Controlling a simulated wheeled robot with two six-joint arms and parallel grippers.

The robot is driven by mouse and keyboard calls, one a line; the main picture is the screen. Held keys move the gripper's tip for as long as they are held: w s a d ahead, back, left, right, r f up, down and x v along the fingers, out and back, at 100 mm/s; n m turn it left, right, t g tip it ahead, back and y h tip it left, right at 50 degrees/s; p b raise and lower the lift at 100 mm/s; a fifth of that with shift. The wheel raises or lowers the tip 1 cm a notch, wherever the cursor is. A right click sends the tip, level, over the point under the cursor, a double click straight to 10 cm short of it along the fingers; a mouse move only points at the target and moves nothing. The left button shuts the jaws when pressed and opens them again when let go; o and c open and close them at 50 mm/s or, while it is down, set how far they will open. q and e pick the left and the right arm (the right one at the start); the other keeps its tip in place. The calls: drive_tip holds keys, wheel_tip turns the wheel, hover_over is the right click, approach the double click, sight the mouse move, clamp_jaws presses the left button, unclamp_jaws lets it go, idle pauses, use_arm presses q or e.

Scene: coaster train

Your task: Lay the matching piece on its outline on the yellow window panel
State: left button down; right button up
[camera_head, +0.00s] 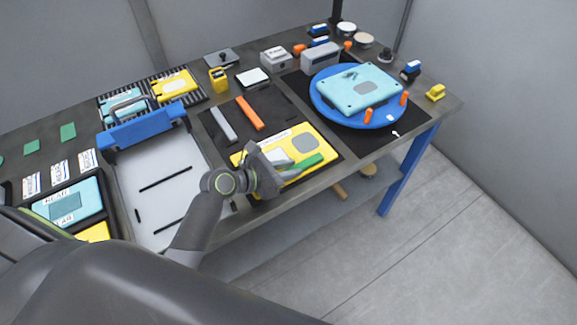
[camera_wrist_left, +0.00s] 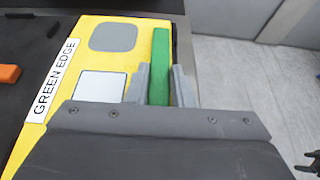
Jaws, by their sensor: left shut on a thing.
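The yellow window panel (camera_head: 323,149) lies on a dark mat near the table's front edge. In the left wrist view the panel (camera_wrist_left: 75,52) bears a white label reading GREEN EDGE, a grey rounded square (camera_wrist_left: 113,37) and a whitish square (camera_wrist_left: 102,87). My left gripper (camera_head: 287,171) is over the panel and shut on a long green bar (camera_wrist_left: 160,52), one finger on each side. The bar (camera_head: 305,164) runs along the panel's edge opposite the label. I cannot tell whether it touches the panel, and any outline under it is hidden.
Grey (camera_head: 223,125) and orange (camera_head: 249,113) bars lie behind the panel. A blue turntable (camera_head: 318,101) with a light-blue panel (camera_head: 360,92) stands to the right.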

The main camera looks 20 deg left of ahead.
use_arm(q)
drive_tip(key=shift+f, duration=0.15)
idle(0.5)
drive_tip(key=c, duration=1.2)
unclamp_jaws()
drive_tip(key=shift+r+p, duration=3)
drive_tip(key=shift+p, duration=1.25)
drive_tip(key=shift+f, duration=0.1)
